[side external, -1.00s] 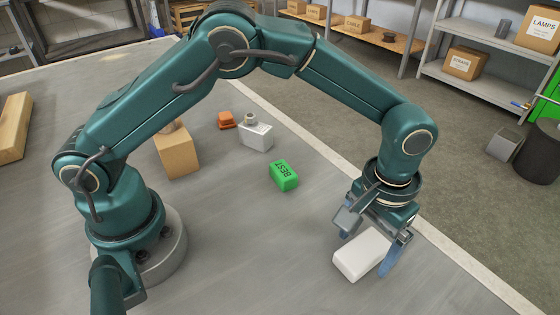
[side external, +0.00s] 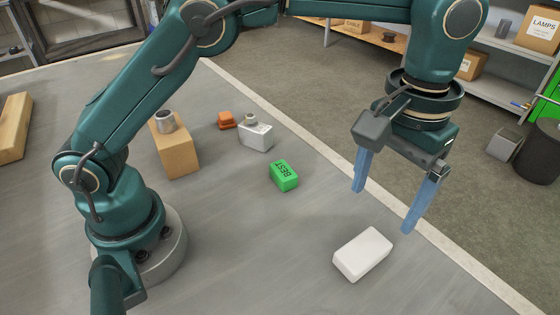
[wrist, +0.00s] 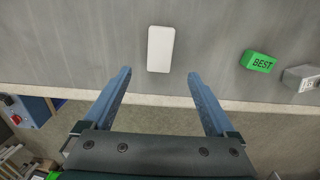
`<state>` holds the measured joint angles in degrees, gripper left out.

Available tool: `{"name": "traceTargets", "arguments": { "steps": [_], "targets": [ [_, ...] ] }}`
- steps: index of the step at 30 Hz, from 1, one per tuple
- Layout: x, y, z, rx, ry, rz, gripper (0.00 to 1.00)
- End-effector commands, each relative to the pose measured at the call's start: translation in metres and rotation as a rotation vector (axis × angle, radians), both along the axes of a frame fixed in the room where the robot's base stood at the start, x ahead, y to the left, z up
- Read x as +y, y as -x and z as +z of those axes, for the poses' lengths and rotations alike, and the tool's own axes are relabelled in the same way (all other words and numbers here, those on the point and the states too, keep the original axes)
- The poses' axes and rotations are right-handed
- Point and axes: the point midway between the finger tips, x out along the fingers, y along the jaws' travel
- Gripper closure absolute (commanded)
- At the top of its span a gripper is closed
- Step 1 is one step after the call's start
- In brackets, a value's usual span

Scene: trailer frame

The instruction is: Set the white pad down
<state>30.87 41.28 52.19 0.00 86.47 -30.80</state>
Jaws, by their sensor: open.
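The white pad (side external: 363,254) lies flat on the grey table near its right edge in the side external view. It also shows in the wrist view (wrist: 160,49), ahead of the fingertips and between their lines. My gripper (side external: 384,211) is open and empty, raised above the table and apart from the pad. Its two blue fingers are spread wide, and they also show in the wrist view (wrist: 160,73).
A green block marked BEST (side external: 284,175) lies on the table left of my gripper. Behind it are a grey-white block (side external: 256,138), an orange piece (side external: 227,121) and a tan block (side external: 178,152) with a grey ring (side external: 165,122) on top. The table around the pad is clear.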

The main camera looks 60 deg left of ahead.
Motion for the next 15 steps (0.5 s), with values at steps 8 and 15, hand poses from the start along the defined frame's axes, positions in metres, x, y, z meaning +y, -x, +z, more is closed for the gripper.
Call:
{"name": "traceTargets", "arguments": {
  "steps": [8,15],
  "targets": [
    [0.014,0.000,0.022,-0.025,0.014,0.005,0.09],
    [0.071,0.017,0.060,-0.142,0.055,0.009,0.09]
  ]
}}
